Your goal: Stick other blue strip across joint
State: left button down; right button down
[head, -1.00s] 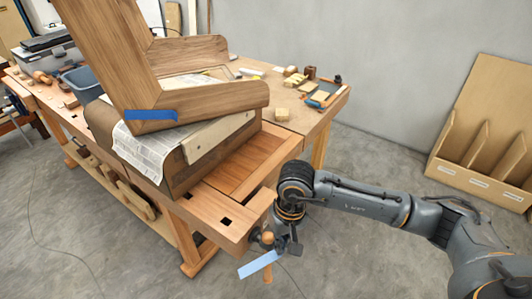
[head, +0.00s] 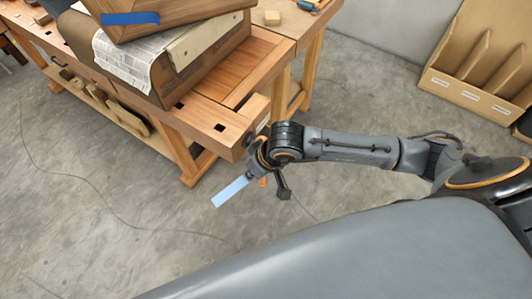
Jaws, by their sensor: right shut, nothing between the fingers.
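A light blue strip (head: 230,191) juts down and left from the tip of my right gripper (head: 252,174), over the floor in front of the bench. The gripper's fingers are shut; the strip is at their tip, but how it is held there is too small to tell. A darker blue strip (head: 130,18) lies across the lower corner of the wooden lamination (head: 178,14), at the top edge of the picture. Most of the lamination is cut off above. My left gripper is out of view.
The workbench (head: 207,127) stands at upper left, with newspaper (head: 126,62) and a pale wood strip (head: 204,38) under the lamination. A slotted cardboard-coloured rack (head: 470,75) stands at upper right. The floor before the bench is clear apart from a thin cable (head: 100,196).

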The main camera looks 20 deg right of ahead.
jog(key=w+a+r+n+t+y, duration=0.1)
jog(key=w+a+r+t+y, duration=0.15)
jog(key=w+a+r, duration=0.4)
jog(key=w+a+r+t+y, duration=0.15)
jog(key=w+r+t, duration=0.25)
jog(key=w, duration=0.5)
jog(key=w+d+r+t, duration=0.1)
jog(key=w+r+t, duration=0.2)
jog(key=w+r, duration=0.4)
jog(key=w+d+r+m+t+y, duration=0.1)
jog(key=w+r+t, duration=0.3)
jog(key=w+r, duration=0.4)
jog(key=shift+d+r+m, duration=0.3)
jog(key=shift+d+r, duration=0.3)
jog(key=shift+r, duration=2)
jog(key=shift+w+b, duration=0.2)
jog(key=shift+b, duration=0.5)
